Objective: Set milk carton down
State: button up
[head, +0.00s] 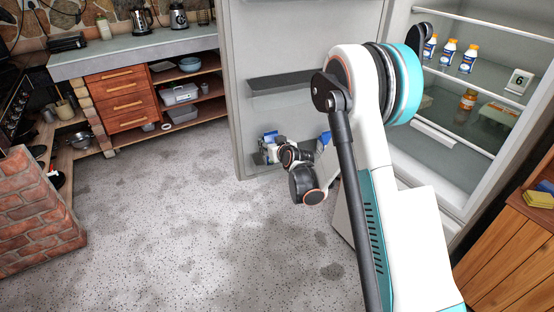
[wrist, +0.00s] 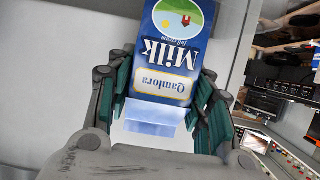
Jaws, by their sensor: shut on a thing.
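A blue-and-white milk carton (wrist: 172,50) fills the middle of the wrist view, its lettering upside down in the picture. My gripper (wrist: 165,88) is shut on it, with one finger on each side. The carton's far end is cut off by the frame's top edge. In the head view my wrist is beside the inner side of the open fridge door (head: 300,40), by its low shelf. Small blue-and-white shapes show there, partly hidden by my arm; I cannot tell which is the held carton.
The fridge interior (head: 455,85) at right holds several white bottles (head: 449,52), an orange-capped jar (head: 468,100) and a card marked 6 (head: 518,80). The door has a dark upper shelf (head: 293,83). A brick plinth (head: 38,215) stands at left. The floor (head: 190,220) between is clear.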

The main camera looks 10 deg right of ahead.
notch_tip(320, 180, down, 5)
jog(key=shift+f+b, duration=0.1)
jog(key=shift+b, duration=0.8)
jog(key=o, duration=1.3)
